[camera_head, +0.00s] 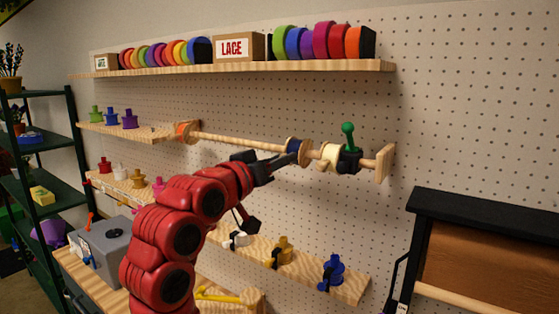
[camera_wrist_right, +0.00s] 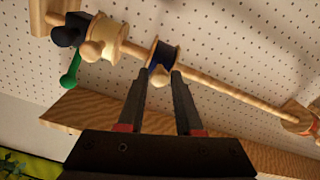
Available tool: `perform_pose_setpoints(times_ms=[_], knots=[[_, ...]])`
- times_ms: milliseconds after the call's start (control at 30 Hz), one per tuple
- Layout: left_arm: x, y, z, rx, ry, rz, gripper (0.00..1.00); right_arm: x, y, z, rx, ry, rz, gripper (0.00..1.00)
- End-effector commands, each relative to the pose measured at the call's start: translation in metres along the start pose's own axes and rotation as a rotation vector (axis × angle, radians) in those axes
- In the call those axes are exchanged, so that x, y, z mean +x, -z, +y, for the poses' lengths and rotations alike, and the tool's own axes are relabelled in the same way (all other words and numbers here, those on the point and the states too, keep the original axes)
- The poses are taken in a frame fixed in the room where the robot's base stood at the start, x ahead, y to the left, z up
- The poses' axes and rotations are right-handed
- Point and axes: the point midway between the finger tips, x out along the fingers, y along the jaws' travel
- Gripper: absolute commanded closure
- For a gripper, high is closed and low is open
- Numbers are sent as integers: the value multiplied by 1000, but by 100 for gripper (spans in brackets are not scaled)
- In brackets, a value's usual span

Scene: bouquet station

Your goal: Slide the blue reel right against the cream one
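The blue reel (camera_head: 301,150) is on the wooden rod, between pale wooden flanges, with a small knob. The cream reel (camera_head: 331,155) is to its right in the head view. In the wrist view, the blue reel (camera_wrist_right: 163,56) and the cream reel (camera_wrist_right: 108,38) are apart, with a short stretch of bare rod between them. My right gripper (camera_head: 290,156) is at the blue reel. In the wrist view my right gripper (camera_wrist_right: 160,72) is open, its fingertips on either side of the knob; whether they touch it is unclear. My left gripper is not seen.
A dark reel with a green handle (camera_head: 348,136) sits beyond the cream reel, near the rod's end plate (camera_head: 385,162). An orange reel (camera_head: 184,130) is at the rod's far left end. A shelf of ribbons (camera_head: 250,68) is above, and a spool shelf (camera_head: 310,277) below.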

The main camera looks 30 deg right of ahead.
Motion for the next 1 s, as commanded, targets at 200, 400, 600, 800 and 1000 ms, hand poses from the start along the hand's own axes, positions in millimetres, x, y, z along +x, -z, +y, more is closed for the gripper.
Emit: perform_pose_setpoints(times_ms=[200,400,600,800,1000], knots=[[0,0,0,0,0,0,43,0,0,0,0,0,0,100],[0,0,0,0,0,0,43,0,0,0,0,0,0,100],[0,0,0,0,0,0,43,0,0,0,0,0,0,100],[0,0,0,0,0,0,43,0,0,0,0,0,0,100],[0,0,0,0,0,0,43,0,0,0,0,0,0,100]])
